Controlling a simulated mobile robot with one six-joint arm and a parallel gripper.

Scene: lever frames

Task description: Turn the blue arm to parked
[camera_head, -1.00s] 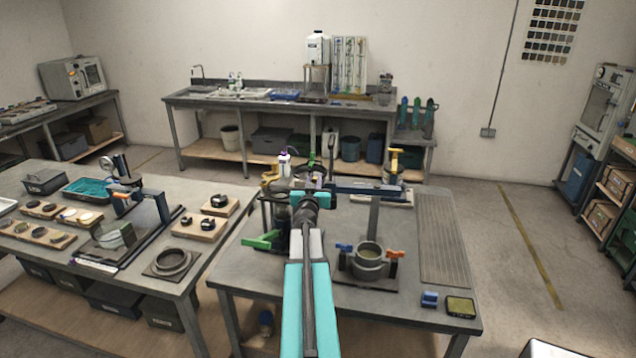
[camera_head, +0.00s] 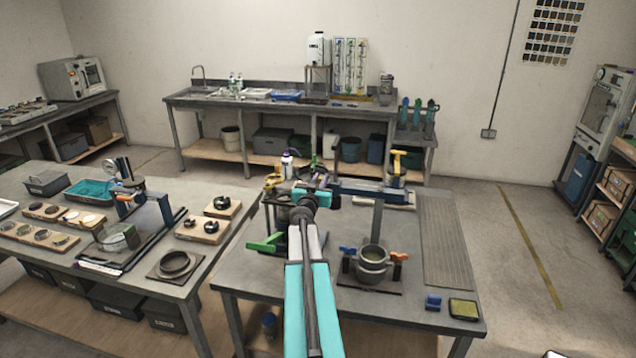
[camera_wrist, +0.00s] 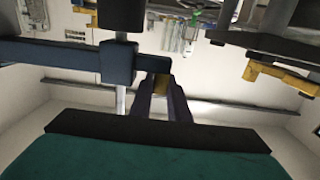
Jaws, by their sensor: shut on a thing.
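The blue arm (camera_head: 355,187) is a long dark-blue bar lying level on top of a grey post (camera_head: 377,217) on the middle bench. In the head view its left end meets my gripper (camera_head: 314,187), whose jaws are mostly hidden behind my own arm. In the wrist view the blue arm (camera_wrist: 45,52) crosses from the left through a square blue block to a short end. My gripper's dark fingers (camera_wrist: 163,88) stand at that end, closed on it. A yellow patch shows between the fingers. No parked mark can be made out.
A grey pot (camera_head: 372,268) with a blue and an orange lever stands on a plate in front of the post. A green lever (camera_head: 266,243) is left of my arm. A yellow-topped fixture (camera_head: 397,160) stands behind the blue arm. The ribbed right side of the bench (camera_head: 446,235) is clear.

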